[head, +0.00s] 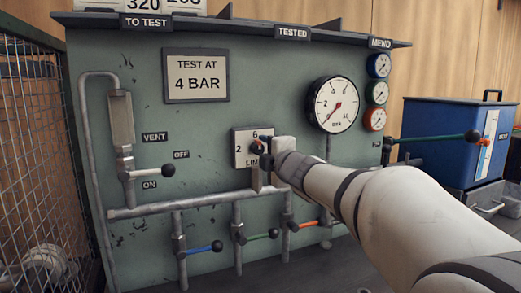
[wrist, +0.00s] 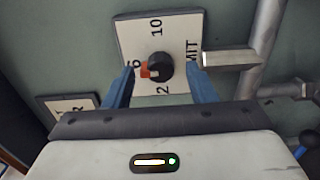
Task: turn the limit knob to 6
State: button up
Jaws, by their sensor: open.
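The limit knob (wrist: 160,66) is round and black with an orange pointer mark. It sits on a white dial plate (wrist: 128,28) marked 2, 6, 10 and LIMIT, turned sideways in the wrist view. The orange mark lies close to the 6, seemingly a little toward the 2 side. My gripper (wrist: 161,69) is open, with one blue finger on each side of the knob; contact is not clear. In the head view, my gripper (head: 268,150) covers the right of the dial plate (head: 238,136), and the knob (head: 257,146) is partly hidden.
Horizontal pipe (head: 150,208) runs below the plate, with blue, green and orange lever valves under it. A pressure gauge (head: 335,105) is up right. A sign (head: 196,76) reads TEST AT 4 BAR.

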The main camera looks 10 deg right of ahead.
jog(key=s, duration=0.2)
jog(key=s+d+p, duration=0.1)
jog(key=s, duration=0.2)
jog(key=shift+r, duration=0.1)
jog(key=s+d+r+m+g+h+p, duration=0.2)
jog(key=s+d+m+g+h+p, duration=0.35)
jog(key=m+p, duration=0.85)
jog(key=s+a+m+g+y+p, duration=0.1)
jog(key=s+a+m+g+p, duration=0.2)
jog(key=s+p, duration=0.5)
jog(key=s+a+m+g+y+p, duration=0.1)
jog(key=s+a+m+g+p, duration=0.2)
jog(key=s, duration=0.9)
jog(key=a+g+p, duration=0.1)
jog(key=g+p, duration=0.2)
jog(key=p, duration=0.2)
jog(key=shift+s+a+f+p, duration=0.15)
jog(key=shift+s+f+p, duration=0.05)
jog(key=shift+s+p, duration=0.15)
